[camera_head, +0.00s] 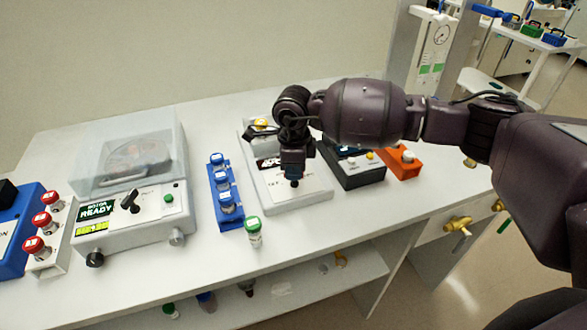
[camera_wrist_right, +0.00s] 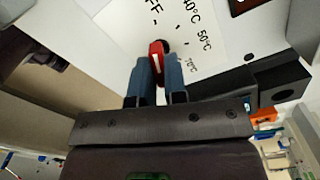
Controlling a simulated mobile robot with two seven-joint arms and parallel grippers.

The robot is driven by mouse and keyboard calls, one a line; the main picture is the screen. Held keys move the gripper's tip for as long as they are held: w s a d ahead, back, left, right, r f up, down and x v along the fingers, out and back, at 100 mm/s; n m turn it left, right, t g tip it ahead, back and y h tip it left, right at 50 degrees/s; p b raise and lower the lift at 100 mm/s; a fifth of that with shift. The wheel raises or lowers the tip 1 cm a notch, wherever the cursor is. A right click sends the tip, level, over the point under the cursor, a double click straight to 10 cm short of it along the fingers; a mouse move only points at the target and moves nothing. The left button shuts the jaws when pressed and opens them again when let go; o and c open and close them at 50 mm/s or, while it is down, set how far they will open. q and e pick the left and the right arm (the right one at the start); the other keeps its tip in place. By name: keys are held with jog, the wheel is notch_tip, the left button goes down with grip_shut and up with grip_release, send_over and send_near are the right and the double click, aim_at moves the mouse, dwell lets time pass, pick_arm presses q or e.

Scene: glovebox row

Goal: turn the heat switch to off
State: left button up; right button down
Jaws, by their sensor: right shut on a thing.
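The heat switch is a small red knob with a white mark (camera_wrist_right: 157,52), on a white panel printed with OFF, partly cut off, and 40, 50 and 70 °C labels. In the right wrist view my right gripper (camera_wrist_right: 158,76) has its blue fingers on both sides of the knob, shut on it. I cannot tell for sure which label the mark points to. In the head view my right gripper (camera_head: 293,183) reaches down onto the white heater unit (camera_head: 310,203) and hides the knob. My left gripper is not in view.
A blue vial rack (camera_head: 226,205) and a green-capped vial (camera_head: 253,238) stand left of the heater. A black box (camera_head: 362,178) and an orange box (camera_head: 403,171) stand right of it. A clear-lidded centrifuge (camera_head: 130,190) is further left. The bench front right is clear.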

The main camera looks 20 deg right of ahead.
jog(key=c, duration=1.2)
grip_release()
jog(key=shift+o, duration=0.2)
jog(key=shift+r, duration=0.1)
notch_tip(320, 180, up, 11)
jog(key=shift+f, duration=0.2)
